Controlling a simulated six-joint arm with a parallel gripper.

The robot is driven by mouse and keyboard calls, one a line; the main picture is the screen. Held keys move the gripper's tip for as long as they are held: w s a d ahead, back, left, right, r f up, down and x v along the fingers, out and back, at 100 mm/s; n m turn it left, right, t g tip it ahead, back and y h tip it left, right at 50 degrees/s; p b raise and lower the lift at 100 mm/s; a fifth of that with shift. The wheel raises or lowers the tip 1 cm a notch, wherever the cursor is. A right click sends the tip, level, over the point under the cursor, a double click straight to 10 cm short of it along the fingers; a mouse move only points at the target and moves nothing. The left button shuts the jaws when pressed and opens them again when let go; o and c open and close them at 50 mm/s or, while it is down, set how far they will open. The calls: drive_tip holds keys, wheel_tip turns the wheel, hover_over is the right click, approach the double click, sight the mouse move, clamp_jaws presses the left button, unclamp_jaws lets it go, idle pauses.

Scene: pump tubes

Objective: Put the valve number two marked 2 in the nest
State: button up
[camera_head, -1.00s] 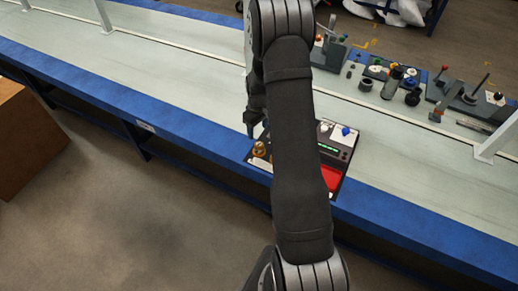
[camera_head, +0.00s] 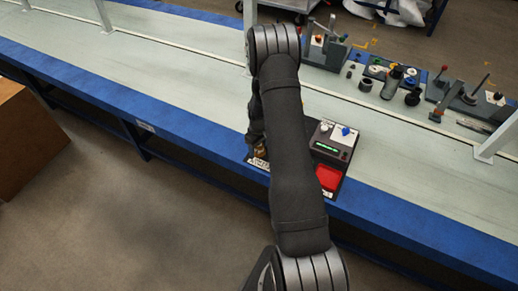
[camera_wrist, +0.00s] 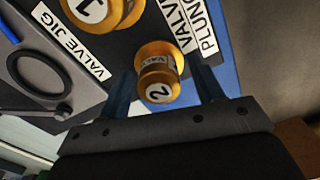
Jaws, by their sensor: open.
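The brass valve marked 2 (camera_wrist: 158,78) stands on the dark board in the wrist view, its numbered end facing the camera. My gripper (camera_wrist: 165,84) is open, with one dark finger on each side of this valve; I cannot tell whether either finger touches it. A brass valve marked 1 (camera_wrist: 100,14) sits beyond it at the top edge. The valve jig (camera_wrist: 28,100), a grey block with a dark ring, is at the left and partly cut off. In the head view my arm hides most of the board, and only a bit of brass shows by the gripper.
In the head view a dark device with a blue knob (camera_head: 335,140) and a red tray (camera_head: 329,178) are right of my arm. Several fixtures (camera_head: 400,80) stand along the bench's far side. The pale bench top (camera_head: 160,75) is clear at left.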

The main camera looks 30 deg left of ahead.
clamp_jaws()
idle(0.3)
